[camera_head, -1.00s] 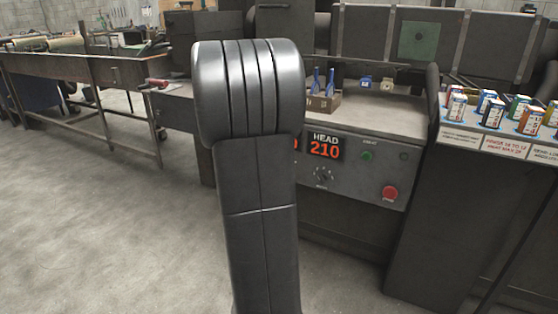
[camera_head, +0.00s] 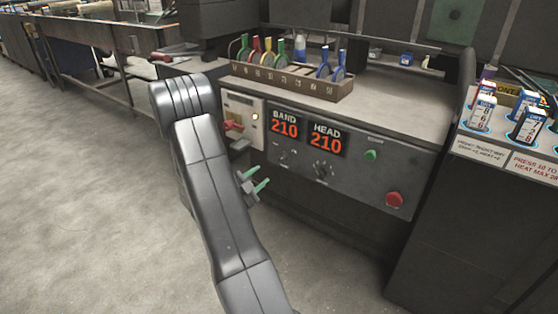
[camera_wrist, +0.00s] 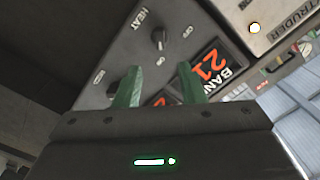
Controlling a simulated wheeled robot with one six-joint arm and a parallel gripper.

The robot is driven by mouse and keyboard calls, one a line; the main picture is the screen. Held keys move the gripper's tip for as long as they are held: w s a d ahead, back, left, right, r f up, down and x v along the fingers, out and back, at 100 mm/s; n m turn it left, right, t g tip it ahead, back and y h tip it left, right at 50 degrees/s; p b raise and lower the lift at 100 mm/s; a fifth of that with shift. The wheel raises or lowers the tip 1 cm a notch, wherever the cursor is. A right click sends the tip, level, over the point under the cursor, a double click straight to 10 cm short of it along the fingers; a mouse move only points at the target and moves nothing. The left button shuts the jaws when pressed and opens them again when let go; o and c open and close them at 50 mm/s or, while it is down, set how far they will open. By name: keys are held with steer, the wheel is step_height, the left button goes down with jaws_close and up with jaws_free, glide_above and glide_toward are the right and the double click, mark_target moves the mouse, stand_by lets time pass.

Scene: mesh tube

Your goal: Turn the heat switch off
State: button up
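The heat switch (camera_wrist: 160,38) is a small dark knob on the grey control panel, beside a HEAT label, with OFF and ON marks around it. In the head view it appears to be the left knob (camera_head: 285,156), under the orange BAND 210 display (camera_head: 285,125). My gripper (camera_head: 256,180) is open and empty, to the left of and below this knob, apart from it. In the wrist view, the green fingertips of my gripper (camera_wrist: 158,68) are spread, with the knob just beyond the gap between them. The knob's exact setting is too small to tell.
A second knob (camera_head: 322,168) sits under the HEAD 210 display (camera_head: 326,138). A green button (camera_head: 370,155) and a red button (camera_head: 394,200) are further right. A pale extruder panel (camera_head: 243,108) is left of the displays. A tool rack (camera_head: 290,80) stands on the bench above.

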mark_target(281, 159)
steer(key=b+x, duration=0.1)
steer(key=x, duration=1)
steer(key=shift+w+d, duration=0.15)
steer(key=shift+w, duration=0.1)
steer(key=shift+c, duration=0.5)
steer(key=c, duration=0.5)
